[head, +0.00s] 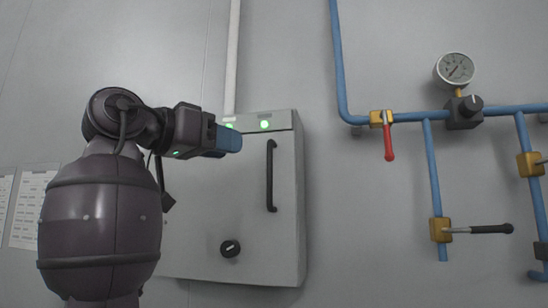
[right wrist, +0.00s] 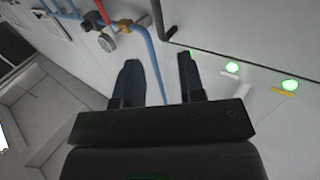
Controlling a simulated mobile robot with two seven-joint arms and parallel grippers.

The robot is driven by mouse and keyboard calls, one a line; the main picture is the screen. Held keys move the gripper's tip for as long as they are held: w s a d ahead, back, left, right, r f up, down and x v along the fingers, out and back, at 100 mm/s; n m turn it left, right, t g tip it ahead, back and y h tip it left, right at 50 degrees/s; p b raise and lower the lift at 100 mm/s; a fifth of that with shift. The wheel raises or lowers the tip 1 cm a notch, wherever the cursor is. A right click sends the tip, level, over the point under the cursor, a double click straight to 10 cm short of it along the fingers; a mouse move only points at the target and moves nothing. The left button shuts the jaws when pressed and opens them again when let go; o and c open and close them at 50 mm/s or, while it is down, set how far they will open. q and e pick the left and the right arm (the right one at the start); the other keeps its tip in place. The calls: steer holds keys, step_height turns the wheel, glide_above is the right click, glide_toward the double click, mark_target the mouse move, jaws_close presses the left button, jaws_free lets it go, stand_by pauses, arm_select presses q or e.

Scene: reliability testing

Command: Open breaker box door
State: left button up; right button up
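The grey breaker box (head: 205,240) hangs on the wall in the head view, its door closed. A black vertical bar handle (head: 270,175) sits on the right part of its front, and a black knob (head: 230,248) is lower down. My right gripper (head: 228,139) is in front of the box's upper part, left of the handle, and covers some of the top edge. In the right wrist view its two fingers (right wrist: 160,68) are apart with nothing between them; a black bar that looks like the handle (right wrist: 159,20) shows beyond the fingertips. My left gripper is not in view.
Green lights (head: 265,125) glow along the box's top. Right of the box, blue pipes (head: 340,60) carry a gauge (head: 454,70), a red valve lever (head: 389,142) and a black-handled valve lever (head: 490,229). Bare wall separates box and pipes. Paper sheets (head: 30,208) hang at left.

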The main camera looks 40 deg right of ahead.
steer(key=d, duration=0.7)
steer(key=w+d+p, duration=0.1)
steer(key=d, duration=0.2)
steer(key=shift+w+d, duration=0.1)
steer(key=shift+d, duration=0.15)
jaws_close()
